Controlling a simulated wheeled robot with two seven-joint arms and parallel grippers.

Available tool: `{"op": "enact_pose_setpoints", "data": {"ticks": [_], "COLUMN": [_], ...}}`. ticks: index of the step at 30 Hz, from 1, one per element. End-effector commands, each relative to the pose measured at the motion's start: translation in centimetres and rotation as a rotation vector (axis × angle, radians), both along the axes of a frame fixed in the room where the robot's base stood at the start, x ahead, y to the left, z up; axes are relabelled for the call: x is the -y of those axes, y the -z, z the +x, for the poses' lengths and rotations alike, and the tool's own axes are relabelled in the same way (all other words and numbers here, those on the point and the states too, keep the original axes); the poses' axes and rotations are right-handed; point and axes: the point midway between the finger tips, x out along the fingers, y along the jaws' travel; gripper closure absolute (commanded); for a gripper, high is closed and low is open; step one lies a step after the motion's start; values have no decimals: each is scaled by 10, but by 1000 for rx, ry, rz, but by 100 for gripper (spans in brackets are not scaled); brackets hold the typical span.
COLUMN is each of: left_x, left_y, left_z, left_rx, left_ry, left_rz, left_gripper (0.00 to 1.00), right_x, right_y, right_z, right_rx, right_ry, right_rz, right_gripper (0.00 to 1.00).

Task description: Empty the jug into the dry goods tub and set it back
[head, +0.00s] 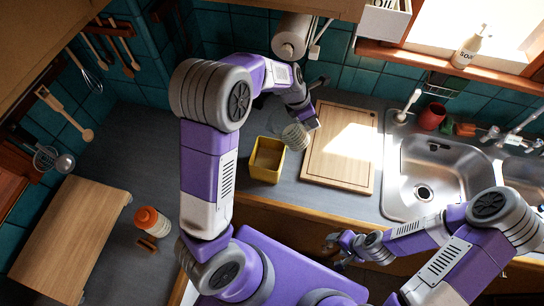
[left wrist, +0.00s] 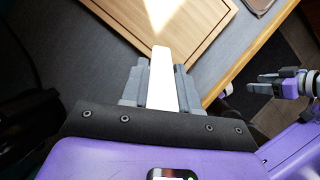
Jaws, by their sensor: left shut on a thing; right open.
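The dry goods tub is a yellow, open-topped square container (head: 252,165) on the counter, left of the cutting board. A cream ribbed vessel, seemingly the jug (head: 294,137), is just above and right of the tub at my left gripper (head: 307,122). It looks tilted; its mouth and contents cannot be made out. In the left wrist view, my left gripper (left wrist: 160,85) is shut on a white strip, likely the jug's handle (left wrist: 172,70); the jug's body is not clear there. My right gripper (head: 338,248) is open and empty in front of the counter edge.
A wooden cutting board (head: 335,172) lies right of the tub, then the steel sink (head: 425,165). A paper roll (head: 292,38) hangs on the back wall.

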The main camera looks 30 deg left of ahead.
Motion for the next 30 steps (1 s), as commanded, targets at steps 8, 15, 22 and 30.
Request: {"op": "enact_pose_setpoints", "data": {"ticks": [8, 15, 22, 30], "left_x": [0, -1, 0, 0], "left_y": [0, -6, -15, -16], "left_z": [0, -1, -1, -1], "left_rx": [14, 99, 139, 139], "left_ry": [-3, -3, 0, 0], "left_rz": [-16, -105, -146, -147], "left_gripper": [100, 100, 100, 100], "right_x": [0, 0, 0, 0], "right_y": [8, 44, 55, 54], "right_z": [0, 0, 0, 0], "right_rx": [0, 0, 0, 0], "right_ry": [0, 0, 0, 0], "right_rz": [0, 0, 0, 0], "right_gripper": [39, 39, 39, 39]}}
